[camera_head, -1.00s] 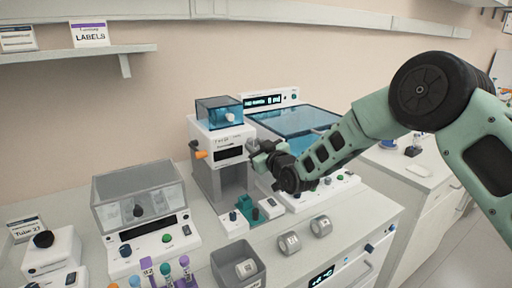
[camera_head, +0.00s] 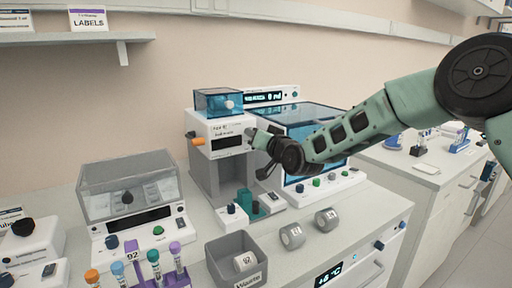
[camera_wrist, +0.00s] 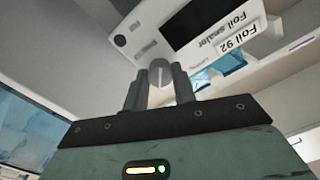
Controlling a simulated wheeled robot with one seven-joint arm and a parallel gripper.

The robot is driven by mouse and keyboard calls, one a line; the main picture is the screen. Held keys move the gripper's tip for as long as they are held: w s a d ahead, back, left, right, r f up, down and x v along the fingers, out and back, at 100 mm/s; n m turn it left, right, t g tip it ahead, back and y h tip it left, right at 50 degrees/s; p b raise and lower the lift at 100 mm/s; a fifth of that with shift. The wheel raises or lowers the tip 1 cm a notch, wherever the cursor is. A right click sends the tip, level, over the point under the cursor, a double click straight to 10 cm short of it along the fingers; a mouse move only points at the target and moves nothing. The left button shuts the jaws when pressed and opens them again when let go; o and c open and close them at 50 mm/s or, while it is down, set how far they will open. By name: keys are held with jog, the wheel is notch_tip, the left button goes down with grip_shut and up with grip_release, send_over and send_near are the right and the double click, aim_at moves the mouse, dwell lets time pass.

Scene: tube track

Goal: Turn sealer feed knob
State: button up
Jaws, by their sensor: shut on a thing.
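The foil sealer (camera_head: 208,130) is a tall white machine with a blue clear box on top and a dark display on its front. My gripper (camera_head: 254,137) is at the right side of its upper body, with the arm reaching in from the right. In the wrist view, my gripper's two dark fingers (camera_wrist: 160,88) are shut on a small pale grey round knob (camera_wrist: 160,70) beside the sealer's labelled face (camera_wrist: 205,25). The fingers hide part of the knob, and its turn angle cannot be read. In the head view my gripper hides the knob.
An orange knob (camera_head: 195,139) sticks out at the sealer's left. A blue-lidded machine (camera_head: 310,130) stands close behind my wrist. Two grey rolls (camera_head: 292,236), a waste bin (camera_head: 236,270) and a tube rack (camera_head: 170,278) stand in front. A clear-lidded device (camera_head: 130,185) is at left.

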jog(key=shift+m+b, duration=3.95)
jog(key=shift+m, duration=0.85)
jog(key=o, duration=1)
jog(key=b+v, duration=0.1)
jog(key=v, duration=1.6)
jog(key=shift+s+d+b, duration=0.2)
jog(key=shift+b, duration=0.2)
